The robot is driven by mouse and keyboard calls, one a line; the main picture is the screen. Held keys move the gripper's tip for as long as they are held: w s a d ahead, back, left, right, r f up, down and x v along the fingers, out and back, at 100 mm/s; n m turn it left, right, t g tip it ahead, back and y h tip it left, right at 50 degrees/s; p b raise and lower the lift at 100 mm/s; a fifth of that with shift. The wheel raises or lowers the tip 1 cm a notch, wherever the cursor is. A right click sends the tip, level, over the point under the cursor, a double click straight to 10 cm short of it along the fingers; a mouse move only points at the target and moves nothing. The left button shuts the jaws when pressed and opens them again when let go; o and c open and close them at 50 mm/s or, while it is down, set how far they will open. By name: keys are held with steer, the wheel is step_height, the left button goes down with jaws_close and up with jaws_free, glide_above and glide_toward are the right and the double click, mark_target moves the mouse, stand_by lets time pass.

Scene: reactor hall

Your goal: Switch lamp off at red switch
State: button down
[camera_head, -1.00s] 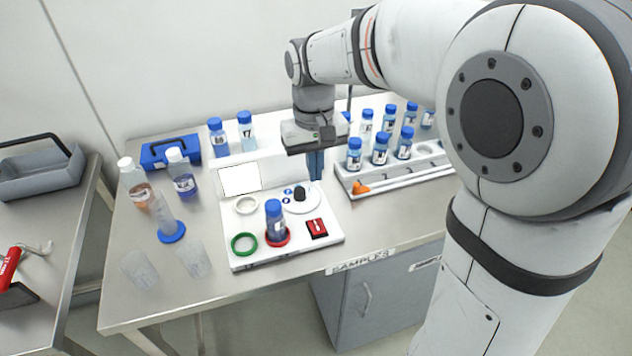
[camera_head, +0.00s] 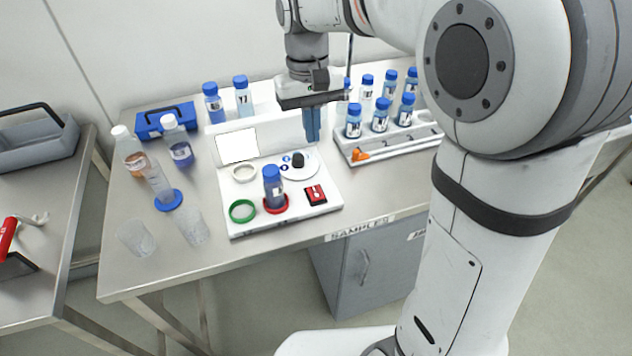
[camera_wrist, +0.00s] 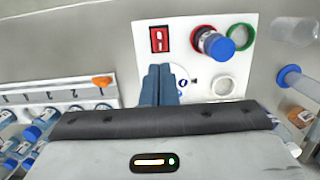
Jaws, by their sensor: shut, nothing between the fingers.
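The red switch (camera_head: 315,194) is a small red block with a white and dark middle. It sits at the front right of a white panel (camera_head: 240,227) on the steel table. It also shows in the wrist view (camera_wrist: 159,40), just beyond my fingertips. My gripper (camera_head: 313,138) points down with its blue fingers shut and empty. It is above the back right of the panel, behind the switch and apart from it. In the wrist view my gripper (camera_wrist: 159,68) partly covers the panel's round white dial plate. A blank white screen (camera_head: 237,146) stands at the panel's back.
A blue-capped bottle (camera_head: 272,188) stands in a red ring left of the switch, beside a green ring (camera_head: 242,211). A black knob (camera_head: 298,160) is behind the switch. A rack (camera_head: 365,152) of blue-capped bottles stands right. Loose glassware stands left of the panel.

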mark_target(317, 196)
steer(key=f, duration=0.4)
steer(key=s+f, duration=0.1)
steer(key=f, duration=0.4)
steer(key=s+f, duration=0.1)
steer(key=f, duration=0.4)
steer(key=shift+d, duration=0.3)
steer(key=shift+s+f+t+b, duration=0.15)
steer(key=shift+f+t+b, duration=0.3)
steer(key=shift+b, duration=0.3)
steer(key=shift+s+d+f+t+b, duration=0.1)
steer(key=shift+s+f+t+b, duration=0.15)
steer(key=shift+b, duration=0.35)
steer(key=shift+r+p, duration=0.4)
steer(key=shift+r, duration=0.05)
steer(key=shift+f, duration=0.15)
steer(key=shift+w, duration=0.1)
